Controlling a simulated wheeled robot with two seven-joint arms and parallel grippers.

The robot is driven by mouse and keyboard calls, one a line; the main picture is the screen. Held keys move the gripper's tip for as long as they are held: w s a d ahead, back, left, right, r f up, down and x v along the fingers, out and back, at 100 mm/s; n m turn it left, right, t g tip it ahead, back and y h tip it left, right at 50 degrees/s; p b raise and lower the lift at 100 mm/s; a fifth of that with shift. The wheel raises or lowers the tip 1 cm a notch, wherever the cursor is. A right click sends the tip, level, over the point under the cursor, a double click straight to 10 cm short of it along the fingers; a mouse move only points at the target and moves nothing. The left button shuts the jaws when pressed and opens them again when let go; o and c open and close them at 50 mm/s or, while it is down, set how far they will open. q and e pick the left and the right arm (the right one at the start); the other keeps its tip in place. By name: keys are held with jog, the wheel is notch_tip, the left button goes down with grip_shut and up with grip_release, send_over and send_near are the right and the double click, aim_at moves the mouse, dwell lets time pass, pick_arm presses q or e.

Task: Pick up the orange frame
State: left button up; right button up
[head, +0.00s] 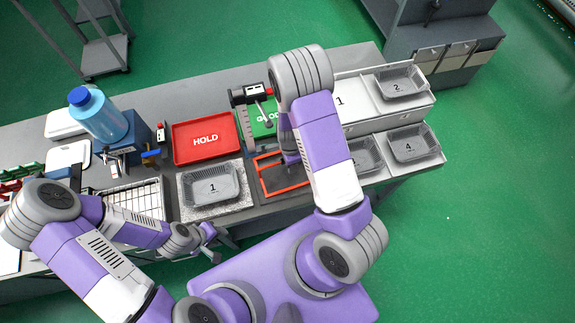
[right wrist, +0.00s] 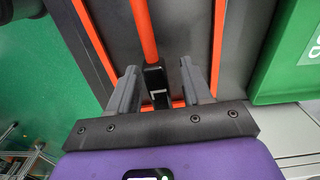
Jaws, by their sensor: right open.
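The orange frame (head: 287,192) lies on the grey bench, right of the grey tray marked 1, partly hidden by my right arm in the head view. In the right wrist view its orange bars (right wrist: 144,30) run up the picture, and a black block (right wrist: 156,84) with a pale mark sits at the end of the middle bar. My right gripper (right wrist: 159,88) is open, with one finger on each side of this block; I cannot tell if they touch it. My left gripper (head: 209,236) is at the bench's front edge, away from the frame; its jaw opening is unclear.
The tray marked 1 (head: 211,198) stands left of the frame. A red HOLD tray (head: 233,142) and a green tray (head: 262,127) lie behind. Trays marked 2 (head: 402,95) and 4 (head: 413,157) stand right. A blue bottle (head: 95,119) and wire rack (head: 148,196) are left.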

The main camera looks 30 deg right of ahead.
grip_shut()
jog(key=shift+r, duration=0.15)
